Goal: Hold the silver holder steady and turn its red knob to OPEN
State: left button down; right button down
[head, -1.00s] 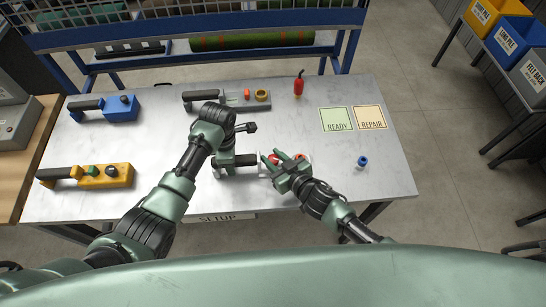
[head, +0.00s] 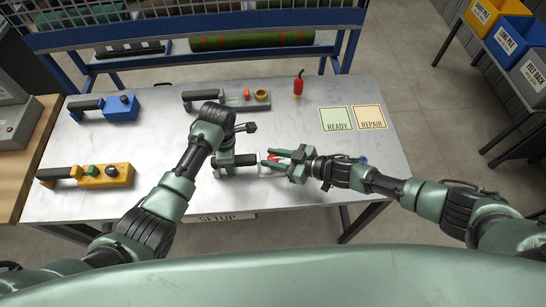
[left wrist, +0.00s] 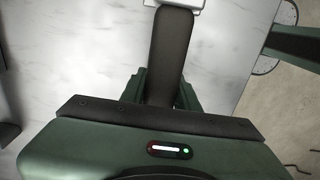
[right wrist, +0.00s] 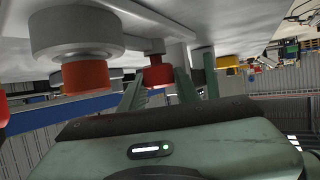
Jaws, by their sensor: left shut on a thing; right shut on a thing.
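The silver holder (head: 264,171) lies at the front middle of the table. Its black handle (head: 241,160) points left. My left gripper (head: 226,160) is shut on the handle, which also shows between the fingers in the left wrist view (left wrist: 168,55). The red knob (head: 272,157) is on the holder's body, between the fingertips of my right gripper (head: 268,158). The right wrist view shows the knob (right wrist: 158,74) between the fingers and a larger red-tipped silver cylinder (right wrist: 85,40) beside it. The right hand hides part of the holder; no OPEN marking is readable.
A blue holder (head: 120,107), a yellow holder (head: 105,176) and a grey holder (head: 235,106) lie around the left arm. A red bottle (head: 298,86), READY mat (head: 336,120) and REPAIR mat (head: 370,118) are farther back. A small blue part (head: 364,160) is partly behind my right arm.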

pick_arm(q)
jog(key=shift+s+d+f, duration=0.1)
pick_arm(e)
jog(key=shift+a+n+g+y, duration=0.15)
jog(key=shift+n+g+y, duration=0.65)
jog(key=shift+n+g, duration=0.85)
jog(key=shift+s+g, duration=0.1)
jog(key=shift+g, duration=0.15)
jog(key=c, duration=1.3)
grip_release()
jog(key=v, duration=1.2)
